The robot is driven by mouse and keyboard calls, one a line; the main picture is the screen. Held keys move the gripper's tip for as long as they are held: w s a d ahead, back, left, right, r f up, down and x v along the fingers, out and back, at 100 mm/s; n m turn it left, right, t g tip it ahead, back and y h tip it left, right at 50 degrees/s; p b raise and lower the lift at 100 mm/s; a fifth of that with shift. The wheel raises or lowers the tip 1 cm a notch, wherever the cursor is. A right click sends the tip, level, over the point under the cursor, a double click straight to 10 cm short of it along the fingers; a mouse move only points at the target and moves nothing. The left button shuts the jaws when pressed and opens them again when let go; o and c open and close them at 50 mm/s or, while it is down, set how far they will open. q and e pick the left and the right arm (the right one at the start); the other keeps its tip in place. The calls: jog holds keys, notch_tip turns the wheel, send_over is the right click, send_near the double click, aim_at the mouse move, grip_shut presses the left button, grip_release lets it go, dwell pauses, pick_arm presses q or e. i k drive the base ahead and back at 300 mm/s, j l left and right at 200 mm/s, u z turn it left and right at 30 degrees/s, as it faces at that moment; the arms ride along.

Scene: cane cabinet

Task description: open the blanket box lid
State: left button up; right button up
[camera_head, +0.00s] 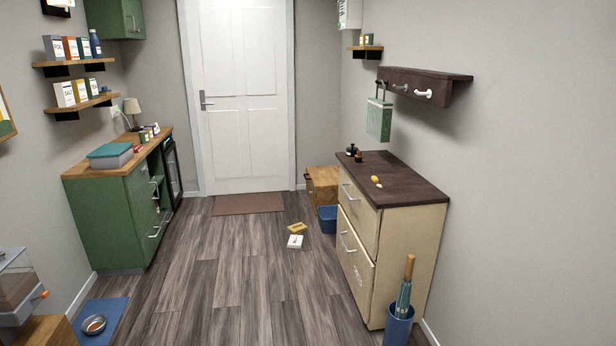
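A low wooden box or cabinet (323,183) stands on the floor against the right wall, near the door, partly hidden behind the cream drawer unit. It has a dark handle on its left side, and its top looks closed. I cannot tell for sure whether it is the blanket box. Another wooden piece (52,331) is cut off at the bottom left corner, under a clear-sided case. Neither of my grippers is in view.
Cream drawer unit (362,235) with dark top at right; umbrella stand (397,328) before it. Blue bin (327,220), yellow item (297,228) and white item (295,242) on the floor. Green cabinet (105,222) and blue mat with bowl (113,312) at left. Middle floor is clear.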

aim_at(322, 176)
jog(key=i+j+u, duration=0.1)
jog(key=i+u, duration=0.35)
jog(key=i, duration=5.1)
